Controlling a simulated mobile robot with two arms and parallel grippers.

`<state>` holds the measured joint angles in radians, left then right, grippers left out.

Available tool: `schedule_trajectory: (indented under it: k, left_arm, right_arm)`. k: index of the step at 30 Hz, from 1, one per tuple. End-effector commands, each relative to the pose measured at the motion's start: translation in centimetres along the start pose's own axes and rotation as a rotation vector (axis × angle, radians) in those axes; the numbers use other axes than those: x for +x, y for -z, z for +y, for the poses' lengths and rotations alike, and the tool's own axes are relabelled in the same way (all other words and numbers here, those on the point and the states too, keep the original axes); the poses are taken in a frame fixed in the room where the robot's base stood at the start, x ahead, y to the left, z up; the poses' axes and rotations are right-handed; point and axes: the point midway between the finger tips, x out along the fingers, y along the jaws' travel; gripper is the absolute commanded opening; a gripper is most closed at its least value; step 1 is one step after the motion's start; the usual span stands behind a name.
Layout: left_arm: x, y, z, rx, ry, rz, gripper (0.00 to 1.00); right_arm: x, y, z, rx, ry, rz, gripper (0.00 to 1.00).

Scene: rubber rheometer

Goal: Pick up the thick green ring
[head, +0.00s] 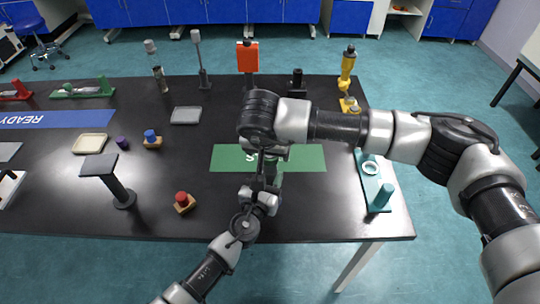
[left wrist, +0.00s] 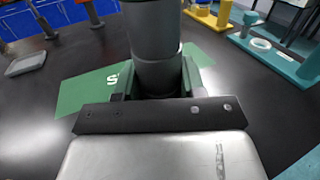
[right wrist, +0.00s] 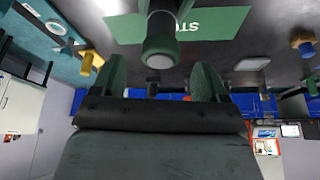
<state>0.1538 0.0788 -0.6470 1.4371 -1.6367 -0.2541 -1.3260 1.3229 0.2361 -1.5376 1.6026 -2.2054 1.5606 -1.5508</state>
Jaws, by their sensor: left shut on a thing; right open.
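My left gripper (head: 265,182) is shut on a dark grey cylinder (left wrist: 153,40), which stands up between its green fingers in the left wrist view. The right arm hides much of this in the head view. A pale teal ring (head: 371,168) is on the teal stand (head: 366,186) at the right of the table; it also shows in the left wrist view (left wrist: 261,44). I cannot tell whether it is the thick green ring.
A green mat (head: 308,158) lies under the grippers on the black table (head: 225,217). Red (head: 181,198) and blue (head: 150,136) knobbed blocks, a T-topped stand (head: 113,182) and a grey tray (head: 186,115) are to the left. Tall stands and a yellow device (head: 347,70) line the back.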

Motion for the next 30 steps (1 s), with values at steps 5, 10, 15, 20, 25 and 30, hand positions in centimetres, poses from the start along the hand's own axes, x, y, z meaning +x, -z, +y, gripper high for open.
schedule_trajectory:
  k: [5, 10, 15, 20, 25, 30]
  left_arm:
    - [0.0, 0.1, 0.0, -0.001, 0.0, 0.001, 0.13]
    - [0.0, 0.1, 0.0, -0.001, 0.0, 0.002, 0.13]
    - [0.0, 0.1, 0.0, -0.001, 0.0, 0.002, 0.13]
    - [0.0, 0.1, 0.0, -0.001, 0.0, 0.002, 0.13]
    - [0.0, 0.1, 0.0, -0.001, 0.0, 0.002, 0.13]
    - [0.0, 0.1, 0.0, -0.001, 0.0, 0.002, 0.13]
  right_arm:
    - [2.1, 0.0, 0.1, 0.002, -0.001, -0.001, 0.74]
    - [2.5, 0.0, 0.1, 0.001, -0.001, -0.001, 0.74]
    - [2.5, 0.0, 0.1, 0.001, -0.001, -0.001, 0.65]
    - [2.5, 0.0, 0.1, 0.001, -0.001, 0.0, 0.41]
    - [2.4, 0.1, 0.1, 0.001, -0.001, 0.0, 0.22]
    - [2.4, 0.1, 0.1, 0.001, -0.001, 0.0, 0.22]
